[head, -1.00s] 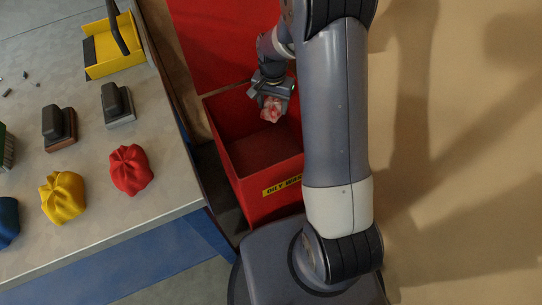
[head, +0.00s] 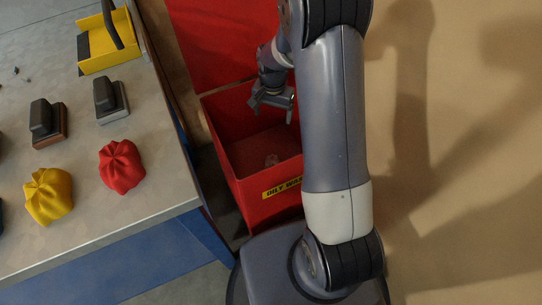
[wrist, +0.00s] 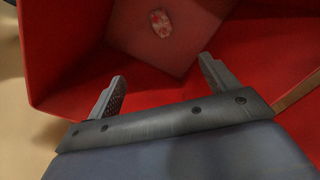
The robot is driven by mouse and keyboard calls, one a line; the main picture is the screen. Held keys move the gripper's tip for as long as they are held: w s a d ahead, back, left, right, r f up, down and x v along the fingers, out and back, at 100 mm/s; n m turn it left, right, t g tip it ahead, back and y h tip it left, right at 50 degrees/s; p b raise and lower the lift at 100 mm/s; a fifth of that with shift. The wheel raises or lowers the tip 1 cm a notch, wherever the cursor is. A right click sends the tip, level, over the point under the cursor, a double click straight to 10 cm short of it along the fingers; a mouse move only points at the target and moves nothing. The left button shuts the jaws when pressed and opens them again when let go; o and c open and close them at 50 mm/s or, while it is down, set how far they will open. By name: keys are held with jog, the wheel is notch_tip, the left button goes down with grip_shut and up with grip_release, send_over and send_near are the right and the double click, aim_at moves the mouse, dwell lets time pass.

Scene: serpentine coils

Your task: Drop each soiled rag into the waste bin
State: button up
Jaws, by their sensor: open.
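The red waste bin (head: 232,171) stands beside the table, with a yellow label on its front wall and a raised red lid or panel behind it. My gripper (head: 273,112) is over the bin's opening, open and empty; in the wrist view its two fingers (wrist: 160,82) are spread apart. A pale rag with red stains (head: 271,160) lies on the bin's floor below; it also shows in the wrist view (wrist: 161,23). A bunched red cloth (head: 121,167) and a bunched yellow cloth (head: 48,195) sit on the table.
The grey table (head: 150,208) is at the left. It holds a brush with a brown base (head: 47,122), a grey-based brush (head: 110,99), a yellow dustpan-like tray (head: 106,49) and small dark scraps. Tan floor at the right is open.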

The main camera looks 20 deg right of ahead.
jog(key=shift+r, duration=0.1)
notch_tip(320, 180, up, 11)
jog(key=p, duration=0.2)
jog(key=shift+f, duration=0.2)
notch_tip(320, 180, down, 11)
jog(key=b, duration=0.2)
jog(key=shift+r+p, duration=2)
jog(key=shift+r, duration=0.75)
jog(key=shift+f, duration=0.1)
